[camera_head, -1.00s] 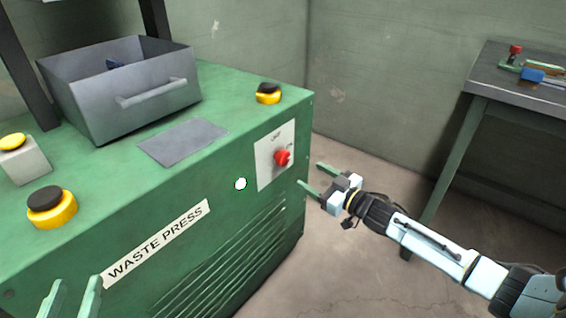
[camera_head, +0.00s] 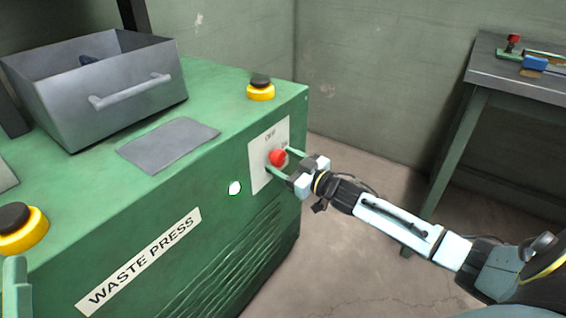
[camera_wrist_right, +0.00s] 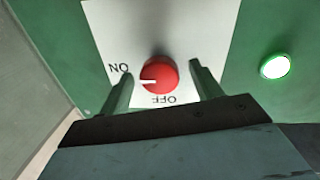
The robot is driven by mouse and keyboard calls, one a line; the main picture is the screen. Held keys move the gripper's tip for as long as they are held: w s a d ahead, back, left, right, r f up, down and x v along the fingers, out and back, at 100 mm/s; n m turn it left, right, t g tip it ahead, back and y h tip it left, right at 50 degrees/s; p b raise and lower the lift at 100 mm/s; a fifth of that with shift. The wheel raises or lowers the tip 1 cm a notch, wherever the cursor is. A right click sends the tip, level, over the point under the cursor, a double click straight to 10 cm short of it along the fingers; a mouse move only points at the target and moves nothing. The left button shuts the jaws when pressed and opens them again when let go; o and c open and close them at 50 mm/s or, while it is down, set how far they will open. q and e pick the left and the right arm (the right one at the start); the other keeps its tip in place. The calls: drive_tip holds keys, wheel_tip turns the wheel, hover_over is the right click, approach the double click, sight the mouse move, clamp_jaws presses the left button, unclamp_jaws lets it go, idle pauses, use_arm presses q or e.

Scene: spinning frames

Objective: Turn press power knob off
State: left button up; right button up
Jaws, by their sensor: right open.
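The red power knob (camera_head: 277,157) sits on a white plate (camera_head: 260,180) on the front of the green waste press (camera_head: 215,215). In the right wrist view the knob (camera_wrist_right: 160,75) has a white mark pointing left, toward the ON label; the OFF label is below it. My right gripper (camera_head: 284,160) is open, with one finger on each side of the knob; in the right wrist view gaps show between fingers (camera_wrist_right: 162,72) and knob.
A lit white-green lamp (camera_head: 235,188) is left of the plate. A yellow-and-black button (camera_head: 261,88) and a grey drawer-like bin (camera_head: 110,100) are on top of the press. A metal table (camera_head: 520,75) stands at right, with open floor between.

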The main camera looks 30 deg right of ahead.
drive_tip(key=shift+c, duration=0.3)
drive_tip(key=c, duration=0.9)
